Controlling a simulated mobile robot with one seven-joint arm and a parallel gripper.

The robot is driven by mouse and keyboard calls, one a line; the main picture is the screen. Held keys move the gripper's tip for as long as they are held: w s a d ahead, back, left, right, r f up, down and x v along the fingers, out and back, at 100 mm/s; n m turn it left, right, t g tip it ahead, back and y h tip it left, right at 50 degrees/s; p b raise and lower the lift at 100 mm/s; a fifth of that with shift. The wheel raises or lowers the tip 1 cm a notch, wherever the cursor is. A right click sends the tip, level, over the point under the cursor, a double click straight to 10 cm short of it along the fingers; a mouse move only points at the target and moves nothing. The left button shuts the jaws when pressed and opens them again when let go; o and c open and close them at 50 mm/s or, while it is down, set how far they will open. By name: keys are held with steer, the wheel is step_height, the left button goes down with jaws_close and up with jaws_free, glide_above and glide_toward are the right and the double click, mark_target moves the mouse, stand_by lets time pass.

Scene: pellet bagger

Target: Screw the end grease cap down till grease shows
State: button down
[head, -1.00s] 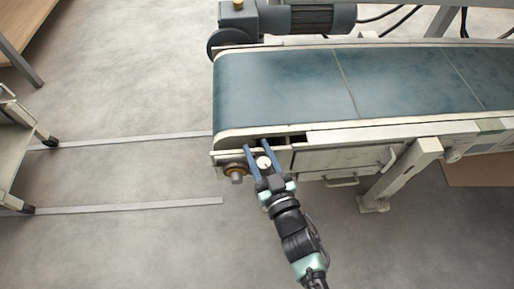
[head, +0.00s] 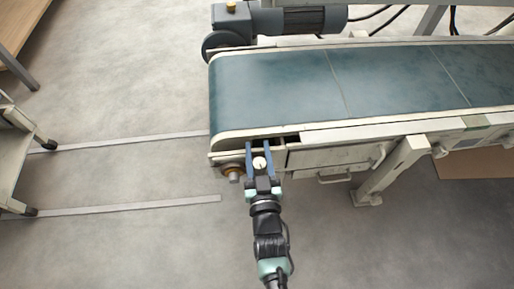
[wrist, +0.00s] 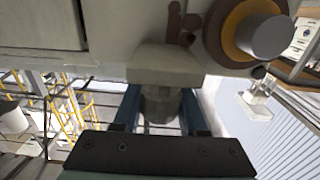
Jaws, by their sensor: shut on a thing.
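The end grease cap (head: 259,162) shows in the head view as a small pale disc with a dark mark, at the near left corner of the conveyor. My gripper (head: 258,151) has its two blue fingers on either side of it, shut on it. In the wrist view the cap (wrist: 160,106) is a grey cylinder between the fingers, under a pale block (wrist: 165,65). My gripper's dark palm plate (wrist: 160,153) hides its lower part. I see no grease in either view.
A shaft end with a brass-coloured collar (head: 233,174) sticks out just left of the cap; it is large in the wrist view (wrist: 262,36). The conveyor belt (head: 275,85) lies behind. A drawer handle (head: 335,178) and a frame leg (head: 388,172) stand to the right. Floor in front is clear.

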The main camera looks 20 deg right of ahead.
steer(key=shift+s+f+h, duration=0.1)
steer(key=shift+f+h, duration=0.05)
steer(key=shift+h, duration=0.15)
stand_by(0.4)
steer(key=shift+c, duration=2.3)
jaws_free()
steer(key=p+v, duration=0.4)
steer(key=v, duration=0.9)
steer(key=shift+p, duration=0.4)
